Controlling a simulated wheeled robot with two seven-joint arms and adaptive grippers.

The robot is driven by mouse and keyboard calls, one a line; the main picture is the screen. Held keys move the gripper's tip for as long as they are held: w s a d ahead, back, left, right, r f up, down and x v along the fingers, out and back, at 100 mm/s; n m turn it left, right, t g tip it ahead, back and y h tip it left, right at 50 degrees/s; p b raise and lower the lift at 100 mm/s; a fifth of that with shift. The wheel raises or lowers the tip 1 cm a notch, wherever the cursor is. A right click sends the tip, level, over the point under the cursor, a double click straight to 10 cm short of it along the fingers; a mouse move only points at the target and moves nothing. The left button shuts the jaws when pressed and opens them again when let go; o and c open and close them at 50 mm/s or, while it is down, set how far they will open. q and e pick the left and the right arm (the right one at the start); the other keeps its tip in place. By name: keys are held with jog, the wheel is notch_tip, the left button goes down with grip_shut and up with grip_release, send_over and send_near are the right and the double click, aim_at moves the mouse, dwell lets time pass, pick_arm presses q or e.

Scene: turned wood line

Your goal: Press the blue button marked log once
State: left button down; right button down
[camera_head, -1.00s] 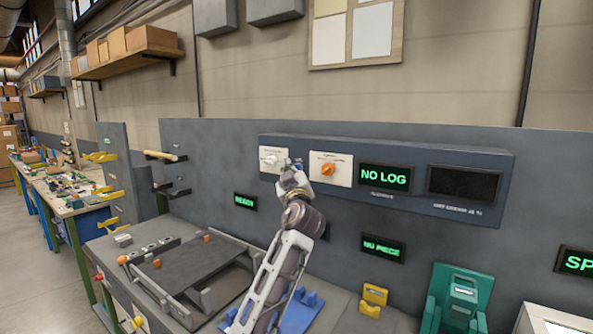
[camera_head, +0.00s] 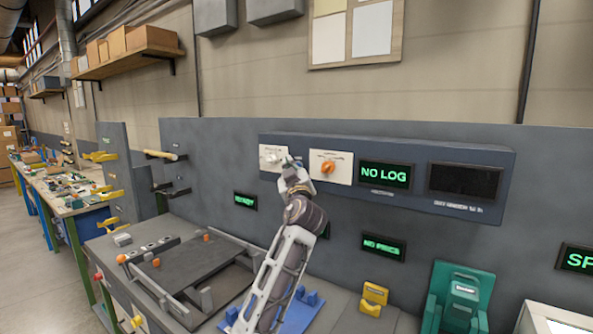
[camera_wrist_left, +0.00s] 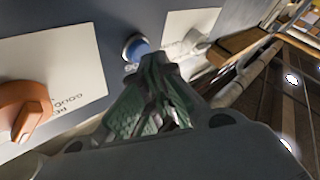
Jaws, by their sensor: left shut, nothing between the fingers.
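The blue button (camera_wrist_left: 136,47) shows in the left wrist view as a round cap in a pale collar on the grey panel (camera_head: 440,206). In the head view my left gripper hides it. My left gripper (camera_wrist_left: 158,62) is shut and empty, its fingertips just beside the button's lower right edge. I cannot tell whether they touch it. The head view shows this gripper (camera_head: 290,166) at the panel's left part, between two white plates. The display (camera_head: 385,176) reads "NO LOG". My right gripper is not in view.
An orange knob (camera_head: 328,168) on a white plate sits right of the gripper, and a white knob (camera_head: 271,157) sits left of it. A dark screen (camera_head: 464,182) is further right. Below are a grey fixture (camera_head: 190,266) and a green holder (camera_head: 458,295).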

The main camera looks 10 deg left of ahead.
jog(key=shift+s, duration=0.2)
pick_arm(q)
jog(key=shift+w+d, duration=0.1)
jog(key=shift+w, duration=0.2)
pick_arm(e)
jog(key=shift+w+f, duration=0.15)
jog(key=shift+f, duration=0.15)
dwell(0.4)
pick_arm(q)
jog(key=shift+b, duration=0.3)
jog(key=shift+s+a+b, duration=0.25)
jog(key=shift+s+b, duration=0.05)
jog(key=shift+s, duration=0.35)
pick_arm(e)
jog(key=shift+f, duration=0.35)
